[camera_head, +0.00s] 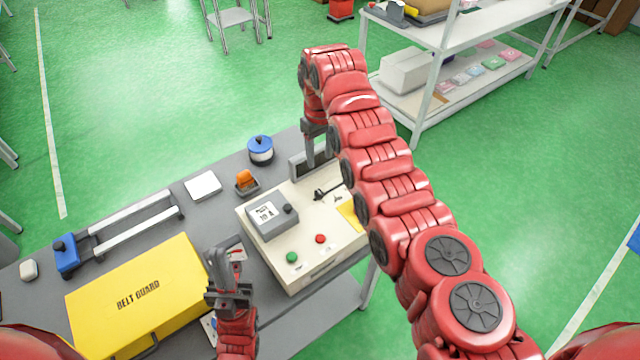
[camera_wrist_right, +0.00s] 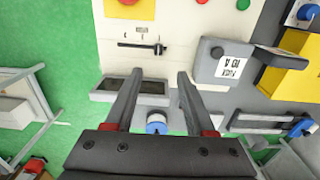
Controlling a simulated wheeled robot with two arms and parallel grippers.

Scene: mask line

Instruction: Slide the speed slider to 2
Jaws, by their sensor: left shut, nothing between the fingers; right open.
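The speed slider (camera_head: 320,194) appears to be the black knob on a thin dark track on the cream control panel (camera_head: 318,268). In the right wrist view the slider knob (camera_wrist_right: 159,48) sits at the right end of its track, beside small marks too small to read. My right gripper (camera_head: 318,152) is open and empty behind the panel's back edge. In the right wrist view its fingertips (camera_wrist_right: 160,75) point toward the slider, apart from it. My left gripper (camera_head: 230,250) is shut and empty, between the yellow belt guard and the panel.
The yellow belt guard (camera_head: 175,295), a railed device with a blue block (camera_head: 65,255) and a blue-lidded pot (camera_head: 260,152) are nearby.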

